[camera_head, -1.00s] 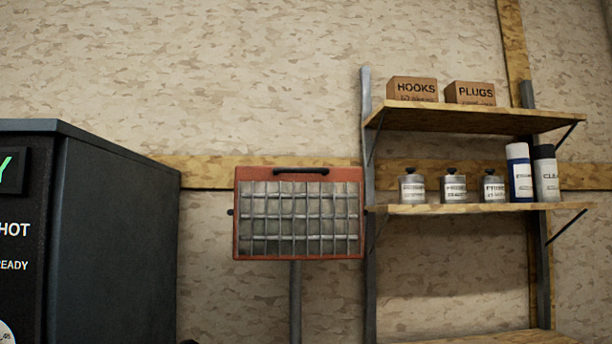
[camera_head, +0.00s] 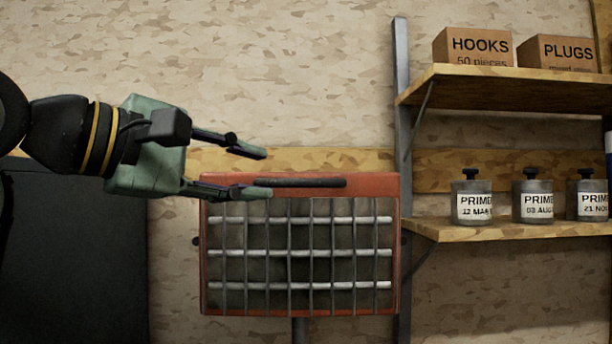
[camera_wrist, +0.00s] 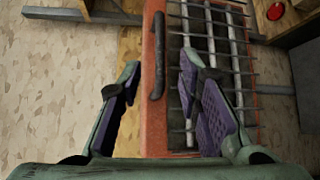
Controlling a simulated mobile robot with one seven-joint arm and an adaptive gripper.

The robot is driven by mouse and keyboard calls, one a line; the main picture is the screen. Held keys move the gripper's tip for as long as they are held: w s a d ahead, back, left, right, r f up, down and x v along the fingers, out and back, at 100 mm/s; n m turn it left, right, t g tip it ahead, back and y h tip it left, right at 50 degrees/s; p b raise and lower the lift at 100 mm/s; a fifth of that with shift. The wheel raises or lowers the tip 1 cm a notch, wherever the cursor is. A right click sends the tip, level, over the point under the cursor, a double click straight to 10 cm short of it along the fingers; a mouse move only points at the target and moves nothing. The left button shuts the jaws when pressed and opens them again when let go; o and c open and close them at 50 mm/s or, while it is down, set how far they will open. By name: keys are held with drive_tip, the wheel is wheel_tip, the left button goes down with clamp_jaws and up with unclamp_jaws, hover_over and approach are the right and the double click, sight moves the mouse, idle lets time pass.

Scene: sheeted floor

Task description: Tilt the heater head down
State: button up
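The heater head (camera_head: 390,190) is a red-orange box with a wire grille on its front, on a thin post (camera_head: 299,328). Its grille faces me, close to upright. A black handle (camera_head: 310,183) runs along its top edge. My gripper (camera_head: 266,172) has come in from the left and is open, at the handle's left end. In the wrist view the handle (camera_wrist: 157,60) lies between the spread fingers, with the heater head (camera_wrist: 153,120) beyond. Neither finger is clearly touching the handle.
A wooden shelf unit (camera_head: 480,228) with several tins (camera_head: 472,200) and cardboard boxes (camera_head: 473,50) stands close on the right. A dark cabinet (camera_head: 75,260) is at lower left behind my arm. The wall above the heater is clear.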

sight(299, 182)
drive_tip(key=p+x, duration=0.2)
drive_tip(key=x, duration=0.7)
drive_tip(key=shift+w+d+f, duration=0.1)
drive_tip(key=shift+w+d, duration=0.05)
drive_tip(key=shift+d, duration=0.25)
drive_tip(key=shift+c, duration=0.5)
clamp_jaws()
